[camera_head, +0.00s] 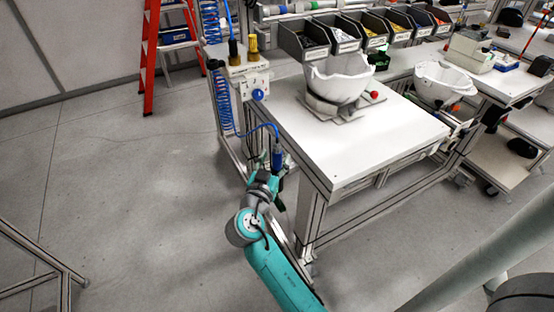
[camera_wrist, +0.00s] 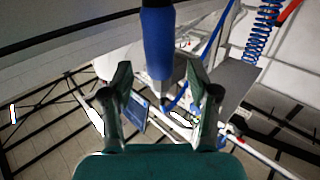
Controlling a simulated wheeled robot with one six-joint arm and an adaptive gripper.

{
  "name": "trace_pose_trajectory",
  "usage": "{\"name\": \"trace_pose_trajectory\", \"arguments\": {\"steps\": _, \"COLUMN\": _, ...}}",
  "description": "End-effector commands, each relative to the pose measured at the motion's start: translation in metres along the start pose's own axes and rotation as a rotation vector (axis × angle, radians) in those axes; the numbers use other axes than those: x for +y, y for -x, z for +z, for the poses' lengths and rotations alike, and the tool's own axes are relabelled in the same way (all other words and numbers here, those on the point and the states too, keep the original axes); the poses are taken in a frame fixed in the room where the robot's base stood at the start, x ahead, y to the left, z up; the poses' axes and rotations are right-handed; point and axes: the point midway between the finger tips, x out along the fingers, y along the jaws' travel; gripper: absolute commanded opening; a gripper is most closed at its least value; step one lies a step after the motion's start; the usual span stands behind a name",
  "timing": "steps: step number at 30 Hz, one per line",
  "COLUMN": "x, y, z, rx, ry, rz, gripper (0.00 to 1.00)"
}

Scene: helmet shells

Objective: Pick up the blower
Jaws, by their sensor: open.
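The blower (camera_head: 277,158) is a blue, slim tool at the left edge of the white workbench, joined to a thin blue hose. In the wrist view the blue blower (camera_wrist: 158,45) stands at the top centre, with a lighter nozzle end pointing down the picture. My gripper (camera_head: 270,181) is just below the blower in the head view. In the wrist view my gripper (camera_wrist: 160,78) is open, with one finger on either side of the blower's lower end. Gaps show between the fingers and the blower. How the blower is held up is hard to see.
The white workbench (camera_head: 390,145) carries a white helmet shell (camera_head: 340,78) on a grey fixture. Several dark parts bins (camera_head: 303,40) line its back. A coiled blue hose (camera_head: 222,80) hangs left of the bench. A red ladder (camera_head: 150,50) stands behind.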

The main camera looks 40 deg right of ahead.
Motion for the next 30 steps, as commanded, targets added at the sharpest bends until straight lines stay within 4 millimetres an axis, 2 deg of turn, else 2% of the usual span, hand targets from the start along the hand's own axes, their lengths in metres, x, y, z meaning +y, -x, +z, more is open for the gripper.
{"name": "trace_pose_trajectory", "arguments": {"steps": 3, "x": 0.0, "y": -0.017, "z": 0.0, "rx": 0.001, "ry": 0.001, "rz": 0.003, "gripper": 0.6}}
{"name": "trace_pose_trajectory", "arguments": {"steps": 6, "x": 0.0, "y": -0.025, "z": 0.0, "rx": -0.001, "ry": 0.001, "rz": 0.002, "gripper": 0.6}}
{"name": "trace_pose_trajectory", "arguments": {"steps": 14, "x": -0.001, "y": -0.027, "z": 0.001, "rx": 0.0, "ry": 0.001, "rz": 0.0, "gripper": 0.6}}
{"name": "trace_pose_trajectory", "arguments": {"steps": 15, "x": -0.001, "y": -0.027, "z": 0.0, "rx": 0.0, "ry": 0.001, "rz": 0.0, "gripper": 0.55}}
{"name": "trace_pose_trajectory", "arguments": {"steps": 20, "x": -0.001, "y": -0.027, "z": 0.0, "rx": 0.0, "ry": 0.001, "rz": 0.0, "gripper": 0.15}}
{"name": "trace_pose_trajectory", "arguments": {"steps": 21, "x": -0.001, "y": -0.027, "z": 0.0, "rx": 0.0, "ry": 0.001, "rz": 0.0, "gripper": 0.12}}
{"name": "trace_pose_trajectory", "arguments": {"steps": 30, "x": -0.001, "y": -0.027, "z": -0.001, "rx": 0.0, "ry": 0.0, "rz": 0.0, "gripper": 0.12}}
